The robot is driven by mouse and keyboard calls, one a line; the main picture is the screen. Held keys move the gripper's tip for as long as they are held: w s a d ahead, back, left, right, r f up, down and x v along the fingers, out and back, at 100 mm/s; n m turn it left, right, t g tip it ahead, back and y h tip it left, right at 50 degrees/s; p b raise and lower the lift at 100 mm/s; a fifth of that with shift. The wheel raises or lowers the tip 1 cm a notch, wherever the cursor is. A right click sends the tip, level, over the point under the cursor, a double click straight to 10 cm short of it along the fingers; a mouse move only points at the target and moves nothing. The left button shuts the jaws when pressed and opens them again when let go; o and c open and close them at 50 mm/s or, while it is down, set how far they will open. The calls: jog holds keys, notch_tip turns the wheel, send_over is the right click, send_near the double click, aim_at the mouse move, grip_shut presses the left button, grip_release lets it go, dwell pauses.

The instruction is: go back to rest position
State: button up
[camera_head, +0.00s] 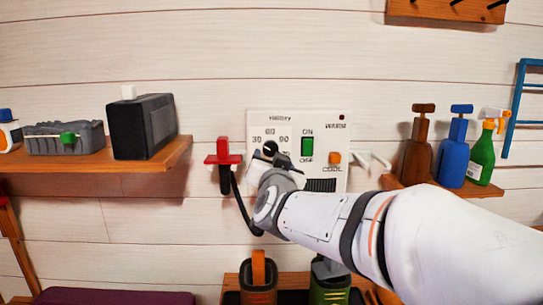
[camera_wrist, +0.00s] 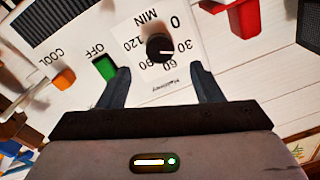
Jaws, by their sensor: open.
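My gripper (camera_wrist: 160,88) is open and empty in the wrist view, its two dark fingers pointing at a white control panel (camera_wrist: 205,20) on the wall. A black dial (camera_wrist: 159,47) with minute marks lies between and beyond the fingertips. A green switch (camera_wrist: 104,68) is close beside the left finger; I cannot tell whether they touch. In the head view my arm reaches in from the lower right to the panel (camera_head: 258,119), and the wrist covers its lower left part. The dial (camera_head: 270,148) and green switch (camera_head: 307,146) show above the wrist.
A red-handled thing (camera_head: 223,152) hangs left of the panel. A left shelf (camera_head: 150,160) holds a black box (camera_head: 142,127) and a grey case (camera_head: 75,138). A right shelf (camera_head: 480,190) holds several bottles, partly behind my arm. Below are an orange-handled item (camera_head: 258,280) and a green one (camera_head: 328,285).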

jog(key=shift+s, duration=0.35)
